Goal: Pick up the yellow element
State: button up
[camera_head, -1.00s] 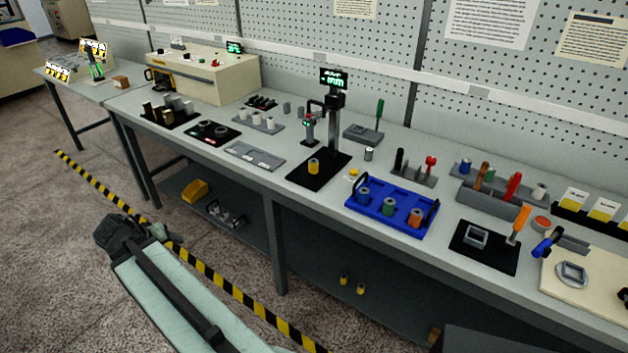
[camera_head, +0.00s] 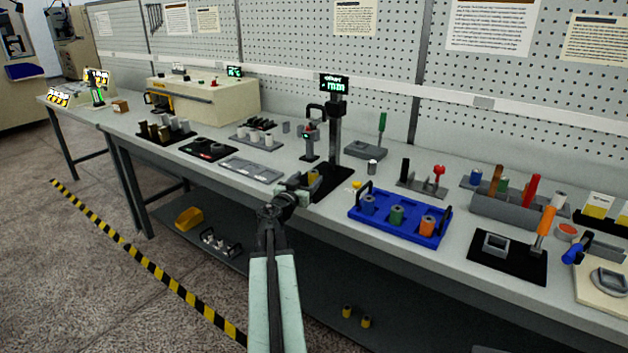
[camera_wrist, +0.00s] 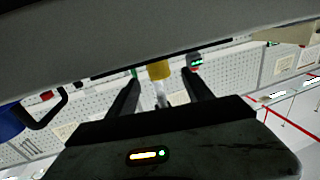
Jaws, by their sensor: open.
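The yellow element (camera_head: 314,176) is a small cylinder on the black base (camera_head: 334,182) of the gauge stand, partly hidden by my gripper. My gripper (camera_head: 303,186) is open at the front edge of that base, close to the element. In the wrist view the yellow element (camera_wrist: 159,71) shows between the two dark fingers, with a pale metallic part under it in the picture. I see no contact between the fingers and it.
The stand's column (camera_head: 335,135) rises just behind the element. A blue tray (camera_head: 397,229) with several spools is to the right, and a grey plate (camera_head: 250,170) to the left. A small yellow piece (camera_head: 356,184) lies by the tray. Yellow spools (camera_head: 347,311) are on the lower shelf.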

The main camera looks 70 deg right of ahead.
aim_at(311, 175)
jog(key=d, duration=0.5)
jog(key=shift+s+d, duration=0.1)
jog(key=shift+s, duration=0.05)
grip_shut()
jog(key=shift+r, duration=0.1)
notch_tip(311, 175, up, 10)
jog(key=p, duration=1)
jog(key=shift+s, duration=0.1)
